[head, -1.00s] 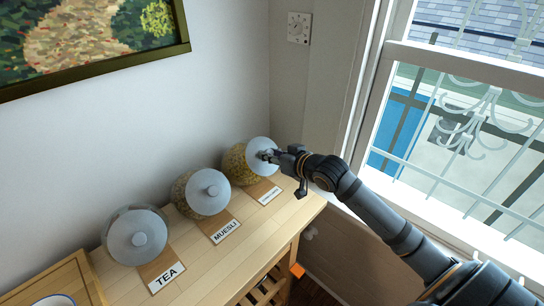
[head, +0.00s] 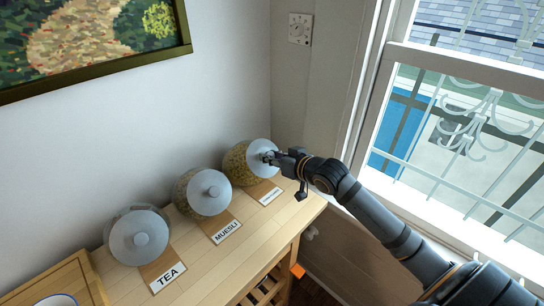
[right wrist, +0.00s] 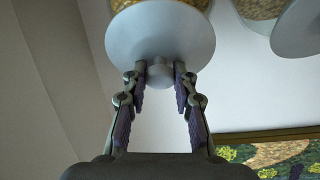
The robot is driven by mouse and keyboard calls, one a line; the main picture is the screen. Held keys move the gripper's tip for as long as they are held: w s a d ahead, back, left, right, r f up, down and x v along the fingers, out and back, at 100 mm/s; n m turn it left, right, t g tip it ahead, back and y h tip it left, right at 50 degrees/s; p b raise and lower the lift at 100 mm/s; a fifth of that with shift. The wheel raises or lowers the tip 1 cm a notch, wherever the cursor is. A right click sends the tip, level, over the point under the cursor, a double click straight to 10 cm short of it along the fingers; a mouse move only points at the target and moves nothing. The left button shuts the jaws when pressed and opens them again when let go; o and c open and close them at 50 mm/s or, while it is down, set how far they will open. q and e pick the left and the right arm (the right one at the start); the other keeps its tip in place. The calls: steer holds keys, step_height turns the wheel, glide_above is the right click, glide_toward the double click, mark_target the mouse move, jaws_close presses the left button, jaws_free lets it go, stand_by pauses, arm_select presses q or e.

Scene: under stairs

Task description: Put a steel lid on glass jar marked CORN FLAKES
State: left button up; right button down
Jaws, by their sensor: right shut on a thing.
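The glass jar (head: 236,168) with golden flakes stands at the far end of the wooden table; its small label (head: 270,193) is too fine to read. A round steel lid (head: 254,148) is at its mouth. My right gripper (head: 269,157) is shut on the lid's knob. In the right wrist view, the fingertips (right wrist: 160,75) close around the knob below the broad lid (right wrist: 160,35), and the flake jar (right wrist: 195,4) shows behind it. I cannot tell whether the lid is seated or just above the rim. My left gripper is out of view.
The MUESLI jar (head: 183,194) and the TEA jar (head: 112,222) stand in a row to the left, each with a steel lid. The wooden table (head: 200,262) has free room in front. A wall is behind, and a barred window (head: 450,150) is at the right.

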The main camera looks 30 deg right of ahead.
steer(key=shift+w+a+f+b, duration=0.15)
steer(key=shift+w+f+b, duration=0.45)
steer(key=shift+b, duration=0.35)
stand_by(0.3)
steer(key=c, duration=1)
jaws_free()
steer(key=o, duration=0.5)
steer(key=shift+r, duration=0.1)
